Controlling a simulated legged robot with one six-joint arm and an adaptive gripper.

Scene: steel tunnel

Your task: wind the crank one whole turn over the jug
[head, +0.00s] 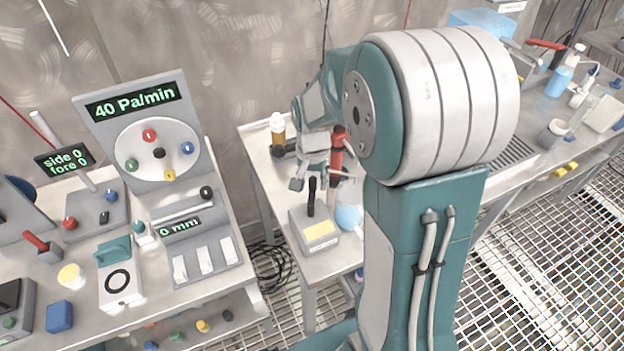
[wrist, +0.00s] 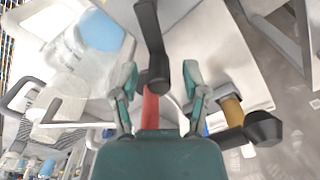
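My gripper (head: 312,178) hangs over the middle bench, its two fingers spread apart. In the wrist view my gripper (wrist: 163,88) has the rounded end of a black handle (wrist: 150,35) between its fingers, with gaps on both sides. This looks like the black upright handle (head: 311,197) on a grey box with a yellow label (head: 320,232); whether it is the crank I cannot tell. A clear jug with blue in it (head: 349,215) stands right of the box, partly behind my arm. The jug (wrist: 70,62) is at upper left in the wrist view.
A red cylinder (head: 337,150) and an amber bottle (head: 278,128) stand behind the box. A dark knob (wrist: 263,128) sits beside the amber cylinder (wrist: 233,110). A panel reading "40 Pa/min" (head: 138,125) stands on the left bench. A floor gap separates the benches.

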